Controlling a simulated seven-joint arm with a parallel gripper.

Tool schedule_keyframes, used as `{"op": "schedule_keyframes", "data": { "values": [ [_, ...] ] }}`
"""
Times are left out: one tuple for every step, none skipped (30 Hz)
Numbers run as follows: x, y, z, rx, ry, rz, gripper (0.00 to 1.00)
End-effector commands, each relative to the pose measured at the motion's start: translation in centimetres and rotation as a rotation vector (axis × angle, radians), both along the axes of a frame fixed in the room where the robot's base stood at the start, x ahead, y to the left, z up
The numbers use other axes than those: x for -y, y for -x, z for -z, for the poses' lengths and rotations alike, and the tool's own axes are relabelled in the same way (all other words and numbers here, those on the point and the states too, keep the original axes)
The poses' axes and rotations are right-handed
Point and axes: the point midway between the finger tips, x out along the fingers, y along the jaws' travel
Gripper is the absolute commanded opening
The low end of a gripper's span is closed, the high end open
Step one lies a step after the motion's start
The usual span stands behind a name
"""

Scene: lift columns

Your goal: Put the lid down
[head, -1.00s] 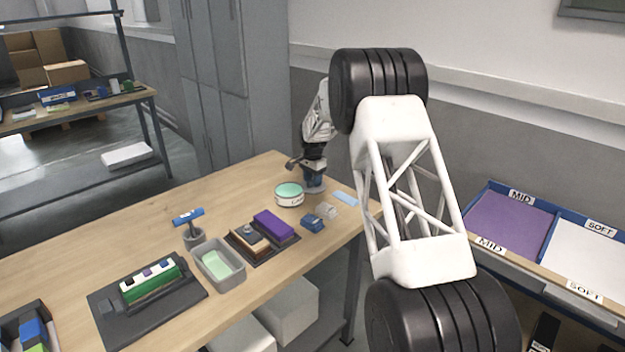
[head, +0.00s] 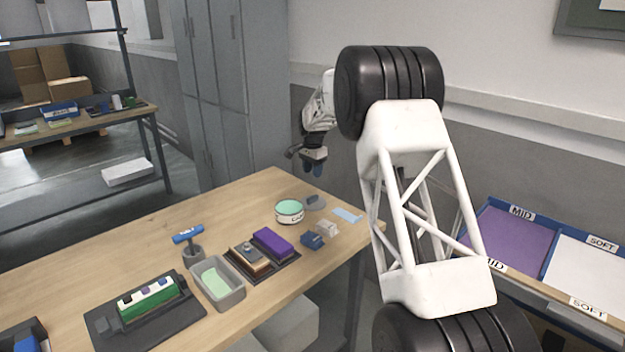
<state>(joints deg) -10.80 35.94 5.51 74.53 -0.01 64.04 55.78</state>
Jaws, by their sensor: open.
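The grey round lid (head: 315,202) lies flat on the table near its far right corner, with a small raised knob on top. Just left of it stands a round tin (head: 289,212) with a white label and a pale green top.
Near the lid lie a light blue cloth (head: 347,215), a clear small block (head: 327,229) and a blue box (head: 312,241). A purple block (head: 272,242), a grey tray (head: 218,283) and a blue-handled tool (head: 188,235) stand further left on the wooden table (head: 130,250).

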Motion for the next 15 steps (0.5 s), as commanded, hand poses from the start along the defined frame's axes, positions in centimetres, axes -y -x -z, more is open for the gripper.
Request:
{"op": "schedule_keyframes", "data": {
  "values": [
    [-0.01,-0.02,-0.43,0.001,0.0,0.0,0.43],
    [-0.01,-0.02,-0.63,0.001,0.0,0.0,0.43],
    [-0.01,-0.02,-0.83,0.001,0.0,0.0,0.43],
    [-0.01,-0.02,-0.95,0.001,0.0,0.0,0.43],
    [0.0,-0.01,-1.04,0.001,0.0,0.0,0.43],
    [-0.01,-0.01,-1.12,0.001,0.0,0.0,0.43],
    [0.0,0.0,-1.17,0.001,-0.001,0.0,0.43],
    [0.0,0.0,-1.18,0.001,-0.001,0.0,0.43],
    [0.0,0.0,-1.2,0.0,0.0,0.0,0.43],
    [0.0,0.0,-1.2,0.0,0.0,0.0,0.43],
    [0.0,0.0,-1.19,0.0,0.0,0.0,0.43],
    [0.0,0.0,-1.19,0.0,0.0,0.0,0.43],
    [0.0,0.0,-1.19,0.0,0.0,0.0,0.43],
    [0.0,0.0,-1.18,0.0,0.0,0.0,0.43],
    [0.0,0.0,-1.18,0.0,0.0,0.0,0.43]
  ]
}}
